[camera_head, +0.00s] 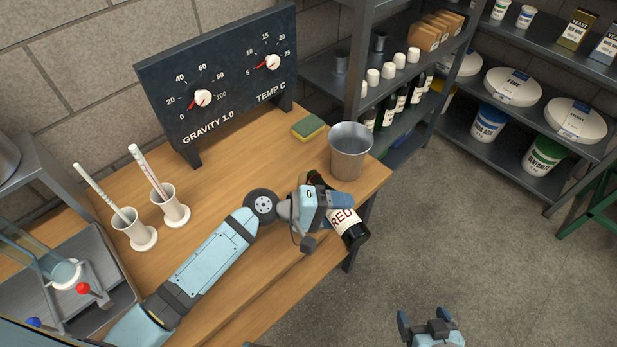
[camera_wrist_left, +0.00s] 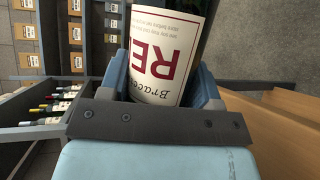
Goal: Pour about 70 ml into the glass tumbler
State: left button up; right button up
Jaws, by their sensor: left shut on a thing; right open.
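My left gripper (camera_head: 328,207) is shut around a dark wine bottle (camera_head: 357,238) with a white label reading RED. In the head view the bottle slants, its base at lower right and its neck end at upper left, partly hidden by the gripper. The label also fills the space between the jaws in the left wrist view (camera_wrist_left: 165,50). The bottle is over the right front edge of the wooden table (camera_head: 235,190). I cannot make out a glass tumbler. My right gripper (camera_head: 432,328) is open and empty over the floor at the bottom.
A metal bucket (camera_head: 350,158) stands at the table's right corner, just behind the bottle. A sponge (camera_head: 309,127), a dial board (camera_head: 220,80) and two white holders (camera_head: 172,207) with sticks are on the table. Shelves (camera_head: 490,130) line the back right.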

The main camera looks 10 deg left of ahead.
pick_arm(q)
jog(key=shift+r, duration=0.1)
notch_tip(320, 180, down, 4)
jog(key=m+y+b, duration=0.1)
jog(key=m+b, duration=0.1)
jog(key=shift+s+d+r+t+y+b, duration=0.15)
jog(key=shift+t+y+b, duration=0.15)
jog(key=shift+y+b, duration=0.1)
jog(key=shift+f+m, duration=0.55)
jog(key=shift+m, duration=0.05)
jog(key=shift+f+t+y, duration=0.1)
jog(key=shift+t+y, duration=0.2)
dwell(0.9)
